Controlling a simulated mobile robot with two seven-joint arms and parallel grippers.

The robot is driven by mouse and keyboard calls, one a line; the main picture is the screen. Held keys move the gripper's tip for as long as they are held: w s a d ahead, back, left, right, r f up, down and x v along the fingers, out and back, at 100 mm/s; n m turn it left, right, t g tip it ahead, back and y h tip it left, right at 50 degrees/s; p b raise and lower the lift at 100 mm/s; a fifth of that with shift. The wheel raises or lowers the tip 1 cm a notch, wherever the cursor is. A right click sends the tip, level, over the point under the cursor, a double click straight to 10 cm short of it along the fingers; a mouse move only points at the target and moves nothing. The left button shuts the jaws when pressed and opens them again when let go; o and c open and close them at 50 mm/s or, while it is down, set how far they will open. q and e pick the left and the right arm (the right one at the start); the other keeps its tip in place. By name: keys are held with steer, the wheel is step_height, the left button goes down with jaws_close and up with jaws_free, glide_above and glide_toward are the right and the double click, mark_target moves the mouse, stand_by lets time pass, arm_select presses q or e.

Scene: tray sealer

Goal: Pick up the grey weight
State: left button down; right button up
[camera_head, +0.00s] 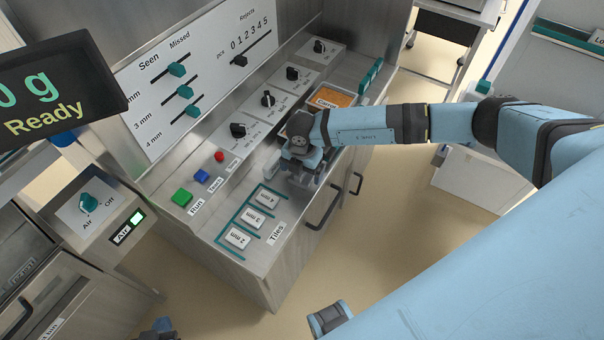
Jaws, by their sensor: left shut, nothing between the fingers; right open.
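My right gripper (296,178) points down over the steel counter, with its arm coming in from the right. It is open, close above the worktop behind the row of tiles. I cannot make out a grey weight for certain; the gripper and wrist hide the counter beneath them. My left gripper cannot be made out; only small blue and dark arm parts show at the bottom edge.
Three labelled tiles (252,218) lie in teal-marked places near the counter front. Green, blue and red buttons (201,176) and black knobs (238,130) lie to the left and behind. An orange-filled container (335,96) stands farther back. Door handles (324,212) stick out in front.

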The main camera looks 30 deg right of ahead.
steer(key=shift+f, duration=0.95)
steer(key=shift+c, duration=0.2)
steer(key=c, duration=1.1)
steer(key=shift+r, duration=0.1)
